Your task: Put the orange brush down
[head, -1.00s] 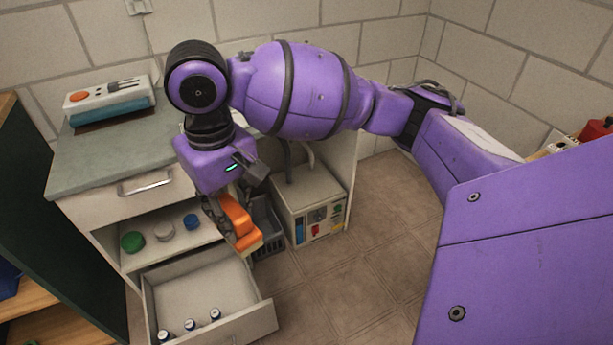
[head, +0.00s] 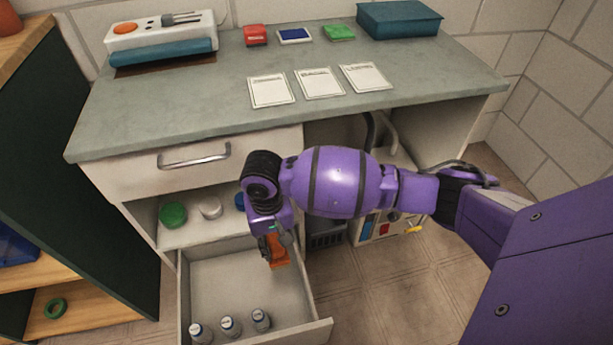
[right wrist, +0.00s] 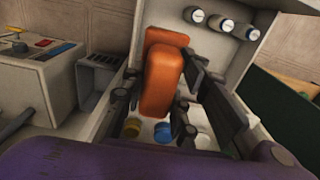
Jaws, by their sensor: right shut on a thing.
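The orange brush (head: 277,252) is held by my right gripper (head: 274,240) at the back right of the open drawer (head: 220,275). In the right wrist view the brush (right wrist: 162,82) is a blocky orange piece between the two dark fingers, which are shut on it. I cannot tell whether its lower end touches the drawer. My arm hides part of the brush and gripper in the head view. My left gripper does not show.
Several capped bottles (head: 229,325) stand along the drawer's front. Green (head: 173,214), white and blue lids sit on the shelf above. The worktop (head: 220,105) holds three cards, three small colored pads, a teal box (head: 400,20) and a sealer-like device (head: 160,38). The drawer's middle is clear.

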